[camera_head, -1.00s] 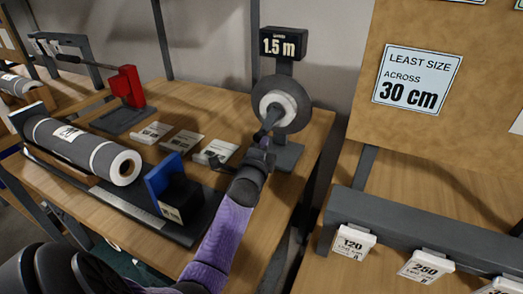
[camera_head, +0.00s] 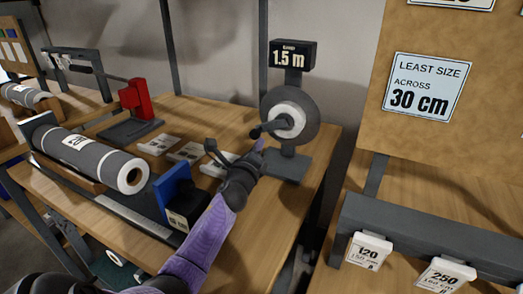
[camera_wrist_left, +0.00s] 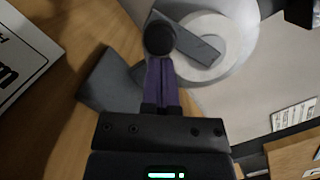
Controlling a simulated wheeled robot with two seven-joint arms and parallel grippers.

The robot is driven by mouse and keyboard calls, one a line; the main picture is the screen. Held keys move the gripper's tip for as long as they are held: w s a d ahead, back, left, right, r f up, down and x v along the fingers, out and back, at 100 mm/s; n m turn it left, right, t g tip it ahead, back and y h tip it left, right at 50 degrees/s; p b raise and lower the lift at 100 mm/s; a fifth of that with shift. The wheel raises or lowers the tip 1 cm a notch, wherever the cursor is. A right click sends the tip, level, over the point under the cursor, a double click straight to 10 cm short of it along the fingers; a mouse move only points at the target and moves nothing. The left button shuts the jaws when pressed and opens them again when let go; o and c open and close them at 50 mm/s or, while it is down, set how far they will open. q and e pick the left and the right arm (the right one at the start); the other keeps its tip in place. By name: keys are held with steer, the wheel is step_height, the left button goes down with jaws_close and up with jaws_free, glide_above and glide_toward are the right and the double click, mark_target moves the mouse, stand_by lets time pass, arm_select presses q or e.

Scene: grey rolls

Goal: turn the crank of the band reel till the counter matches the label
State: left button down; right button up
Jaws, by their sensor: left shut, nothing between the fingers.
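The band reel (camera_head: 311,117) is a grey disc with a white hub on a dark stand. Its crank (camera_head: 270,127) points left, with a dark knob at the end. A black box (camera_head: 292,55) above it reads "1.5 m"; its smaller line is too small to read surely. My left gripper (camera_head: 259,146) is shut and empty, just below the knob. In the left wrist view its purple fingers (camera_wrist_left: 161,84) lie together, with the round knob (camera_wrist_left: 160,38) just beyond their tips; I cannot tell whether they touch. My right gripper is out of view.
On the bench stand a grey roll (camera_head: 92,158), a blue block (camera_head: 172,187), a red block (camera_head: 134,97) and white cards (camera_head: 187,151). A board at right carries a "30 cm" sign (camera_head: 428,88). A grey rail (camera_head: 420,233) holds tags below it.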

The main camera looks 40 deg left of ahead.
arm_select(q)
steer(key=shift+a+r, duration=0.15)
steer(key=shift+r, duration=0.05)
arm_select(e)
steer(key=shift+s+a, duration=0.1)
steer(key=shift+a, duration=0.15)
arm_select(q)
steer(key=shift+a+r, duration=0.1)
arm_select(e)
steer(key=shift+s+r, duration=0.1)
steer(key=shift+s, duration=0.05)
arm_select(q)
steer(key=shift+s, duration=0.15)
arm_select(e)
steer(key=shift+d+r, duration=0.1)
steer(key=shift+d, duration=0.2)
